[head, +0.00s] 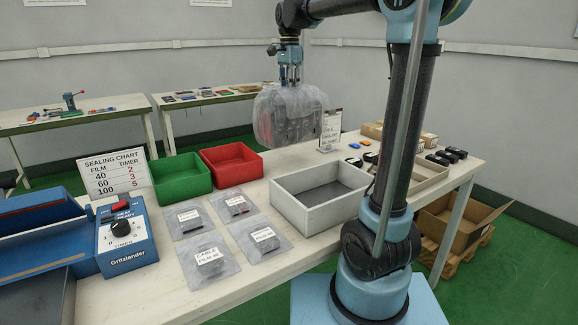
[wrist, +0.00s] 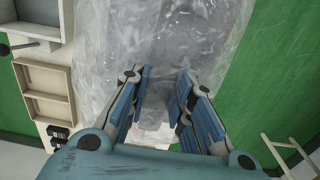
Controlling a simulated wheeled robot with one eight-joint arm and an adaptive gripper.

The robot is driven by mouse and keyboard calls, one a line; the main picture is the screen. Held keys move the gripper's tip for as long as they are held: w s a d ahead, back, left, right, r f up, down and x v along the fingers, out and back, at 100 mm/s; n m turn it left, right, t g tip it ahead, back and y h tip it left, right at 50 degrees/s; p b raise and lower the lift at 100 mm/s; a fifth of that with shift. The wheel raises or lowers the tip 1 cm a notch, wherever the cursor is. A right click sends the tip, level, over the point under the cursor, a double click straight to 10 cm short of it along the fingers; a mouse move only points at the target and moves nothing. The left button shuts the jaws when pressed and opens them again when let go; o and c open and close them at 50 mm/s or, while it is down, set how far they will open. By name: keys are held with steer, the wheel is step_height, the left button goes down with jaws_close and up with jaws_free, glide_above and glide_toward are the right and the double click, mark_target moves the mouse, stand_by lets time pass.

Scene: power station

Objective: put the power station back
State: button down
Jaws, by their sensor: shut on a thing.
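The power station (head: 290,115) is a bulky dark thing with some red, wrapped in a cloudy clear plastic bag. My gripper (head: 289,80) is above it, shut on its top, and holds it upright near the table's back edge in the head view. In the wrist view the bagged power station (wrist: 190,30) fills the top middle, between and beyond the blue fingers of my gripper (wrist: 165,78). The bag hides its details. Green floor shows beside it there, and I cannot tell its exact height.
The worktable (head: 140,290) carries a blue sealer (head: 125,240), a green bin (head: 181,178), a red bin (head: 231,160), an empty grey-white tray (head: 320,192) and several flat labelled bags (head: 208,261). A small sign (head: 330,130) stands near the power station. An open cardboard box (head: 455,222) is at right.

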mark_target(290, 117)
steer(key=shift+f, duration=4.95)
steer(key=c, duration=1.4)
jaws_free()
steer(key=shift+f, duration=0.1)
steer(key=shift+c, duration=0.2)
steer(key=shift+s, duration=0.1)
step_height(290, 117, up, 12)
steer(key=shift+r, duration=0.1)
